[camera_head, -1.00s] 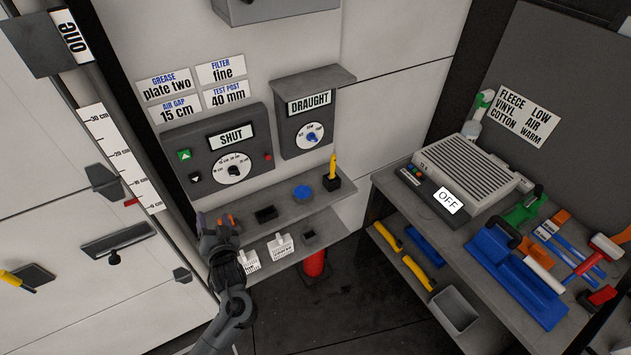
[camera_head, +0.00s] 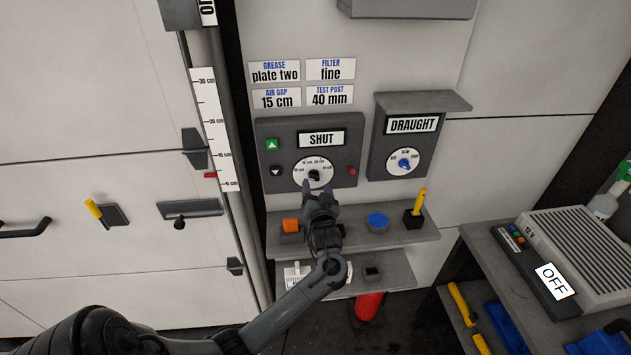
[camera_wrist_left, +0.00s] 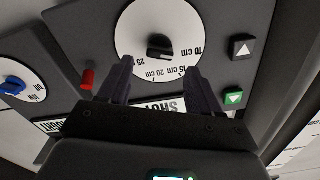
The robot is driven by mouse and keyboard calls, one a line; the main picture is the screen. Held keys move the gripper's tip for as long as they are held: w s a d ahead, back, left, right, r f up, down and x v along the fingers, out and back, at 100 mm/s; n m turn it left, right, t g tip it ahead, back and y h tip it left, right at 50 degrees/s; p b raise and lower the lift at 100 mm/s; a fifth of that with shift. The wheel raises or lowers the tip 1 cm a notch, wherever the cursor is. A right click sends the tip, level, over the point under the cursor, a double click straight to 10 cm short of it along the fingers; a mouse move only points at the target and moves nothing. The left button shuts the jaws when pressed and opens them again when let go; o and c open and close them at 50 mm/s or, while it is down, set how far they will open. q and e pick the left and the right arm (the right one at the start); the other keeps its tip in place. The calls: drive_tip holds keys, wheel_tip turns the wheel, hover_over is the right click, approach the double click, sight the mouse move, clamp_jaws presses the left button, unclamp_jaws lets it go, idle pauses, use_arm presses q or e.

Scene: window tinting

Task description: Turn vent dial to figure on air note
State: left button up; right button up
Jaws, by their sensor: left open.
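The vent dial (camera_head: 300,173) is a white disc with cm figures and a black knob (camera_head: 314,175), on a grey panel under a SHUT sign (camera_head: 321,139). The same dial (camera_wrist_left: 135,25) and knob (camera_wrist_left: 160,47) show in the left wrist view, upside down; I cannot tell which figure the knob points at. The air note (camera_head: 276,98) above reads "AIR GAP 15 cm". My left gripper (camera_head: 319,193) is open and empty in front of the dial's lower part. In the left wrist view its fingers (camera_wrist_left: 153,75) are spread, with the knob beyond the gap between them, not gripped.
Green-arrow (camera_head: 272,144) and black-arrow (camera_head: 276,171) buttons sit left of the dial, a red knob (camera_head: 351,171) right. A DRAUGHT box (camera_head: 385,135) with a blue-knobbed dial (camera_head: 404,162) is further right. A shelf (camera_head: 390,240) with small items lies below.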

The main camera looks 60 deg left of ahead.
sight(316, 179)
use_arm(q)
drive_tip(key=shift+x, duration=2.25)
drive_tip(key=shift+c, duration=0.2)
drive_tip(key=c, duration=1)
drive_tip(key=shift+r+p, duration=0.1)
drive_tip(key=shift+p, duration=0.3)
drive_tip(key=m+p, duration=0.5)
drive_tip(key=p, duration=0.2)
drive_tip(key=shift+w+d+r, duration=0.1)
drive_tip(key=shift+w, duration=0.05)
drive_tip(key=shift+f+m+p, duration=0.15)
drive_tip(key=shift+m+p, duration=0.55)
drive_tip(key=shift+m, duration=0.25)
drive_tip(key=shift+f+m+p, duration=0.15)
drive_tip(key=shift+m+p, duration=0.55)
drive_tip(key=shift+m, duration=0.25)
